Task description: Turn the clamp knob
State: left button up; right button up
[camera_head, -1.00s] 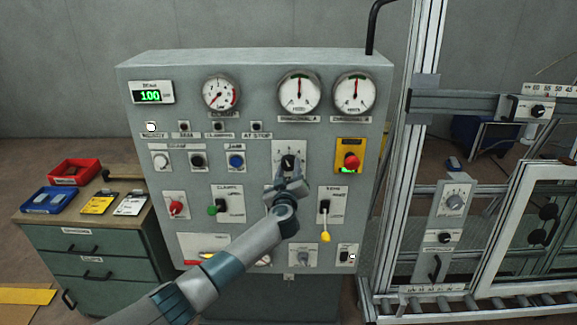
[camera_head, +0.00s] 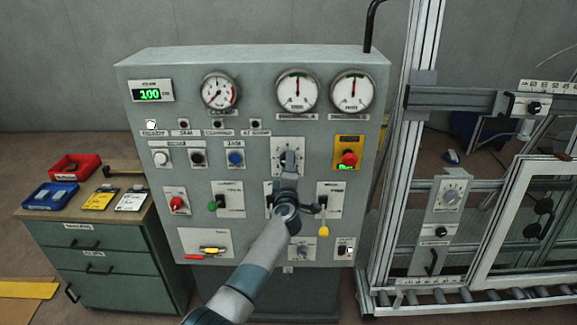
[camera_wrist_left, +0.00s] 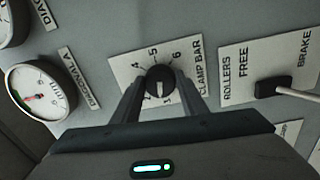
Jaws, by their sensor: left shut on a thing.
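The clamp knob is a black round knob with a pale pointer line, on a white plate marked "CLAMP BAR" with numbers, in the left wrist view (camera_wrist_left: 160,84). In the head view its plate (camera_head: 276,150) is on the upper middle of the grey control panel, and the knob is mostly hidden by my gripper. My left gripper (camera_head: 288,160) reaches up to it from below. In the left wrist view its two fingers (camera_wrist_left: 162,92) stand on either side of the knob, shut on it. My right gripper is in neither view.
A drawer cabinet (camera_head: 100,250) with trays is at the left. A metal frame (camera_head: 390,200) stands at the right.

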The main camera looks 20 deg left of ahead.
pick_arm(q)
jog(key=n, duration=1.2)
jog(key=shift+g+y, duration=0.3)
jog(key=shift+y, duration=0.1)
jog(key=o, duration=1)
jog(key=shift+a+r, duration=0.1)
jog(key=shift+o, duration=0.2)
